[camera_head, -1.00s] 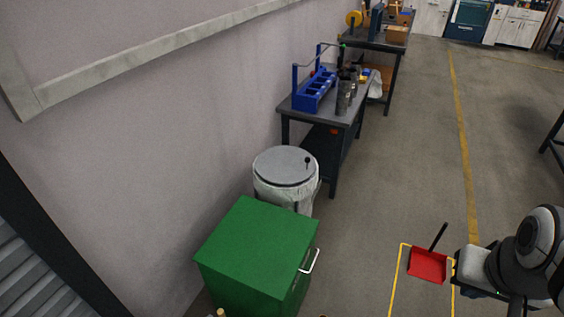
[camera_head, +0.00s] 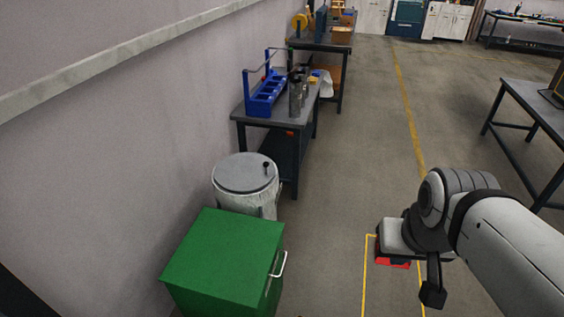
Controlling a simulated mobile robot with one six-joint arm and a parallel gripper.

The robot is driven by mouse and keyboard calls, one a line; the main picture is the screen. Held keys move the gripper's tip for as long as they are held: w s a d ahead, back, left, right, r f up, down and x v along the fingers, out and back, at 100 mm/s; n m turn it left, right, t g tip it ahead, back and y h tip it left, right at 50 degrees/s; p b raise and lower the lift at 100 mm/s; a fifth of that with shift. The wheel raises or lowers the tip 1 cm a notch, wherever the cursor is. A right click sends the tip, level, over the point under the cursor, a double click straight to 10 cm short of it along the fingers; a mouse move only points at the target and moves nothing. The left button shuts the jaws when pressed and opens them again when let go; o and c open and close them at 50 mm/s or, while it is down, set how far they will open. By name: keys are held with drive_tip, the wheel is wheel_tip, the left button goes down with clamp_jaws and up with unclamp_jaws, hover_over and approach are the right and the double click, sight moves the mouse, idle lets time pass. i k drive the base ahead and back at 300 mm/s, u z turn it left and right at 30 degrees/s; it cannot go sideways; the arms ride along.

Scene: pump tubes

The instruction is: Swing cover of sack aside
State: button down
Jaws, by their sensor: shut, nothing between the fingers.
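The sack (camera_head: 248,205) is a whitish bag in a round stand by the wall, behind the green cabinet. Its cover (camera_head: 243,173) is a round grey lid lying flat over the top, with a small black knob (camera_head: 266,166) near its right edge. My gripper (camera_head: 433,293) is at the lower right, over the floor, well to the right of the sack and apart from it. It is shut and empty. The sack's lower part is hidden behind the cabinet.
A green cabinet (camera_head: 225,255) with a handle stands in front of the sack. A workbench (camera_head: 262,112) with a blue rack (camera_head: 264,95) stands behind it. A red dustpan (camera_head: 392,263) lies on the floor, partly hidden by my arm. The floor between cabinet and arm is clear.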

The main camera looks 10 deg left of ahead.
sight(246, 172)
drive_tip(key=i, duration=0.95)
drive_tip(key=u, duration=0.05)
